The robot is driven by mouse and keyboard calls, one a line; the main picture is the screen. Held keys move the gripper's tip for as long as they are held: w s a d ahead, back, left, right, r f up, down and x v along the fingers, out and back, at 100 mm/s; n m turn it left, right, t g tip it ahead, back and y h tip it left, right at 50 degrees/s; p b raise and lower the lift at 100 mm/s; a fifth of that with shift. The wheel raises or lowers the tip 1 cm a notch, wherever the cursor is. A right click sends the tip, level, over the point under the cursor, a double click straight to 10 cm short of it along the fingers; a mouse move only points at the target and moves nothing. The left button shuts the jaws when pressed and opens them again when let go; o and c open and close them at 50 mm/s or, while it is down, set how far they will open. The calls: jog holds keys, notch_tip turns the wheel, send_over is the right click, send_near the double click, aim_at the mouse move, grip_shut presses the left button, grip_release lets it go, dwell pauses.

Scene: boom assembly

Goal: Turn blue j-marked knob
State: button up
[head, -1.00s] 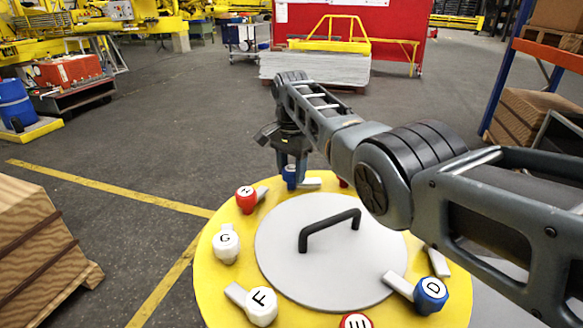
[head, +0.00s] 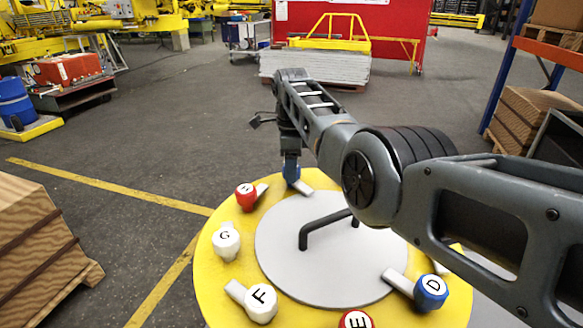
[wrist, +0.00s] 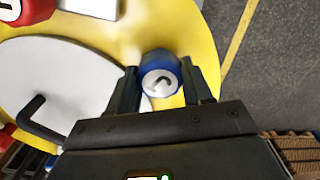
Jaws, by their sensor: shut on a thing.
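The blue J-marked knob (head: 291,174) sits at the far edge of the round yellow panel (head: 215,275), with its white lever (head: 304,187) pointing down and right in the head view. My gripper (head: 291,160) reaches down onto it from above. In the wrist view the blue knob (wrist: 160,66) shows its white J-marked top between the two fingers of my gripper (wrist: 161,80), which are shut on its sides. The knob's lever cannot be made out in the wrist view.
A red H knob (head: 246,198), white G knob (head: 226,242), white F knob (head: 261,303), red E knob (head: 356,320) and blue D knob (head: 431,291) ring the grey centre disc. A black handle (head: 322,226) rises from the disc. My arm hides the panel's right part.

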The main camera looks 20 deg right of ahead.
jog(key=shift+m, duration=1.5)
jog(key=o, duration=1)
notch_tip(320, 180, up, 8)
jog(key=shift+f+b, duration=0.1)
jog(key=shift+b, duration=0.55)
